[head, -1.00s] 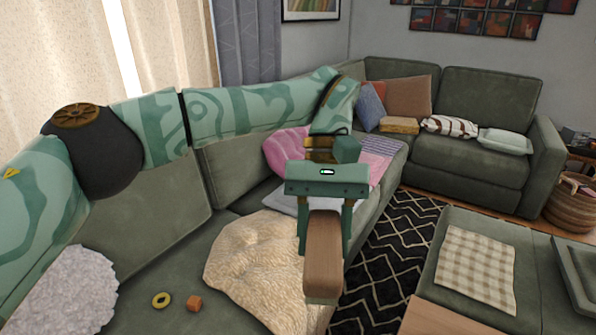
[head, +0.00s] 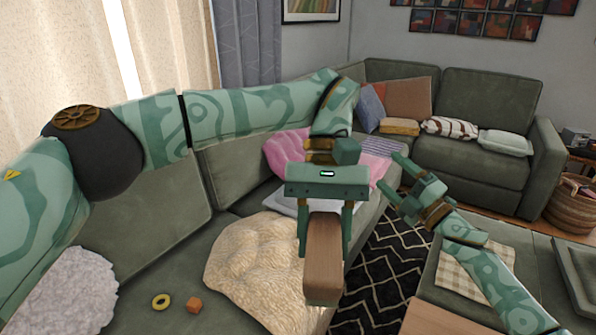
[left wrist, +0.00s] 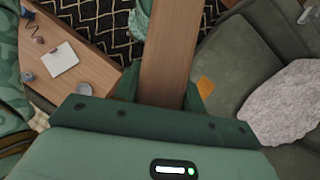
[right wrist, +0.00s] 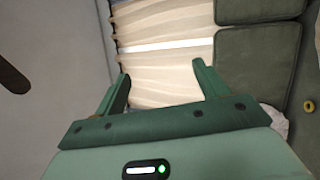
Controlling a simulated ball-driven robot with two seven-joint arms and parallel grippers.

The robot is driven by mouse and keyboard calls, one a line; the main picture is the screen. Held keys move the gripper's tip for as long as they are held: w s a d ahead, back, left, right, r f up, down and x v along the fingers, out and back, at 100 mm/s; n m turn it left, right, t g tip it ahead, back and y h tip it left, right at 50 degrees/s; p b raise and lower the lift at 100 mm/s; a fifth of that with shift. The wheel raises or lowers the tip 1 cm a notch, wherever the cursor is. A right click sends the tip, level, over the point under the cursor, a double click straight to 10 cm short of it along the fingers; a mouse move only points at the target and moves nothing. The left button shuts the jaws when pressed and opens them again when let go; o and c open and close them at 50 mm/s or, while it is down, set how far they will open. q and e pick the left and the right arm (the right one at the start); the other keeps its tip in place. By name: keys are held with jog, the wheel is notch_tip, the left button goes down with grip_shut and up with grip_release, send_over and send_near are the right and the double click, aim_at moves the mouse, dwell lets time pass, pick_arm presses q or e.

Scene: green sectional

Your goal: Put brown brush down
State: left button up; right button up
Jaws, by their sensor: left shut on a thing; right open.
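The brown brush (head: 323,262) shows as a long wooden block in my left gripper (head: 325,222), in the middle of the head view. The gripper's fingers are shut on both sides of it. The brush hangs in front of the sofa seat, and its far side is hidden. In the left wrist view the brush (left wrist: 166,55) extends up from between the fingers. My right gripper (head: 393,174) is open and empty, to the right of the brush in the head view. In the right wrist view its two fingers (right wrist: 162,88) stand apart with nothing between them.
A cream blanket (head: 250,262) lies on the green sofa (head: 150,240), beside an orange cube (head: 194,304) and a yellow ring (head: 161,301). A wooden table (left wrist: 90,45) with small items shows in the left wrist view. A checked cloth (head: 462,280) lies on the ottoman.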

jog(key=s+a+r+n+g+y, duration=0.25)
jog(key=r+n, duration=0.35)
jog(key=r, duration=0.3)
jog(key=s+a+r+n+g+y, duration=0.2)
jog(key=r+n+g+y, duration=0.25)
jog(key=r, duration=0.55)
jog(key=s+a+r+n+g+h, duration=0.1)
jog(key=s+a+r+n+g, duration=0.85)
jog(key=n, duration=0.45)
jog(key=s+a+f+n+g+h, duration=0.2)
jog(key=s+a+n+h, duration=0.3)
jog(key=s, duration=0.3)
jog(key=s+a+f+n+g+h, duration=0.1)
jog(key=s+a+n+g+h, duration=0.1)
jog(key=s+a+n+h, duration=0.4)
pick_arm(q)
jog(key=shift+s+a, duration=0.1)
pick_arm(e)
jog(key=n+t+h, duration=0.7)
jog(key=n+h, duration=0.2)
jog(key=h, duration=0.2)
send_near(316, 245)
jog(key=shift+m, duration=0.25)
jog(key=x, duration=1)
jog(key=shift+w+f, duration=0.1)
jog(key=shift+f, duration=0.1)
